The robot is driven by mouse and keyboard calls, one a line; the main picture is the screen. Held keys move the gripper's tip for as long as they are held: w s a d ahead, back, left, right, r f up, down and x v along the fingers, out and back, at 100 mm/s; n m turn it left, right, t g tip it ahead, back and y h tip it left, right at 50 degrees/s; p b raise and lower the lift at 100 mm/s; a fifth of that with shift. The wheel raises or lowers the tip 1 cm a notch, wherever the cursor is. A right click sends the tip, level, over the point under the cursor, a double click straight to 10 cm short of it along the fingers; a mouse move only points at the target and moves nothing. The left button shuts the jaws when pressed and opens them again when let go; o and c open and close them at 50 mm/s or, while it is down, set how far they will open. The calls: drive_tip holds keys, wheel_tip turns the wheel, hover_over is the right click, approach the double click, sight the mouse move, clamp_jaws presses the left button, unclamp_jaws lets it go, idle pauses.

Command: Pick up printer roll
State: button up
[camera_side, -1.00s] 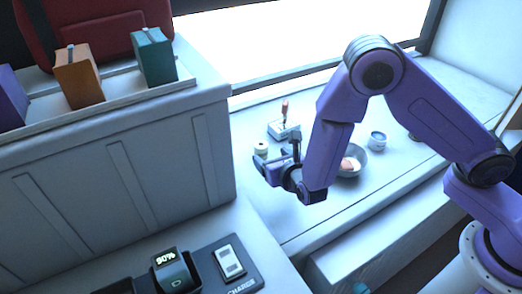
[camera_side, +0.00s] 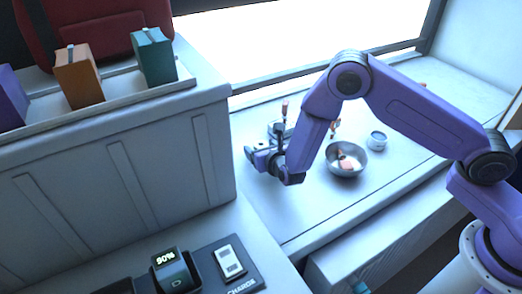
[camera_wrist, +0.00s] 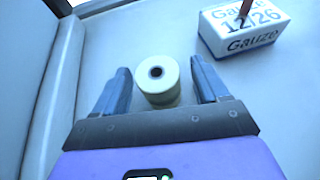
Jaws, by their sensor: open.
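The printer roll (camera_wrist: 158,80) is a cream cylinder with a dark core hole, standing on the pale counter in the wrist view. My gripper (camera_wrist: 160,66) is open, with one blue finger on each side of the roll.
A white box marked Gauze 12/26 (camera_wrist: 240,36) stands beyond the roll to the right. In the side view a metal bowl (camera_side: 345,170) with things in it and a small round container (camera_side: 377,140) stand right of my gripper.

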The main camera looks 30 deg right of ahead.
drive_tip(key=c, duration=1.1)
drive_tip(key=shift+o, duration=0.2)
drive_tip(key=shift+r, duration=0.1)
